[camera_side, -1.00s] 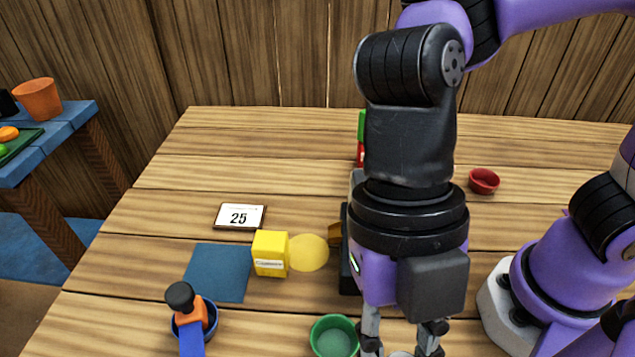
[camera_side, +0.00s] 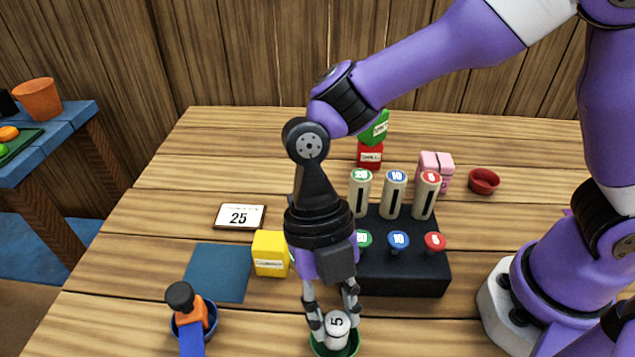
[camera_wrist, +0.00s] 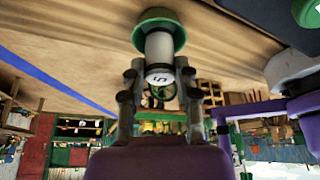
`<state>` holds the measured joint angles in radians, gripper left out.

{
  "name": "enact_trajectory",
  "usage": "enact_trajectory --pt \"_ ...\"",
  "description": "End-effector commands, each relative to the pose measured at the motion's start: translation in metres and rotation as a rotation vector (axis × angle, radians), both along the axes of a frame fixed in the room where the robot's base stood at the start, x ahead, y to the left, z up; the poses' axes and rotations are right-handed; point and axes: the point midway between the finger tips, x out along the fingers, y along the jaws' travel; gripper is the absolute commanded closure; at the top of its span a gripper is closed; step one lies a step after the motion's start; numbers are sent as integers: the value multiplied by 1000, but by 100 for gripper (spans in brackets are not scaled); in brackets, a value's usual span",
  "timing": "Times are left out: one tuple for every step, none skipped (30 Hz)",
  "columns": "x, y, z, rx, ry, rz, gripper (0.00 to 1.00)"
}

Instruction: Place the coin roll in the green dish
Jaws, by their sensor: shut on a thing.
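A black rack (camera_side: 400,279) with several labelled tubes and knobs stands just behind, right of my gripper. A yellow box (camera_side: 270,253), a blue mat (camera_side: 217,272) and a blue dish (camera_side: 210,329) holding an orange-and-black object lie left. A red dish (camera_side: 484,181) is farther back.

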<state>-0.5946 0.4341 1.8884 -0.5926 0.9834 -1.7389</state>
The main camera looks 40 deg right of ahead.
Motion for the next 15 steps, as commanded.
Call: enact_trajectory --pt "0 0 -7 -2 2 -1 100" --pt "-1 0 -9 -1 2 1 100" --pt "-1 0 -11 -1 0 1 100" --pt "0 0 -12 -1 0 1 100" --pt "0 0 -12 0 -1 1 100" --pt "0 0 -12 0 -1 1 100" --pt "0 0 -12 1 -1 1 100" --pt "0 0 -12 1 -1 1 100" --pt "0 0 -12 1 -1 1 100" --pt "0 0 -12 1 -1 1 100" --pt "0 0 -12 0 -1 1 100" --pt "0 0 -13 0 -1 0 100" --pt "0 0 -14 0 -1 0 100" --pt "0 0 -15 -1 -1 -1 100" --pt "0 0 -15 -1 -1 -1 45"
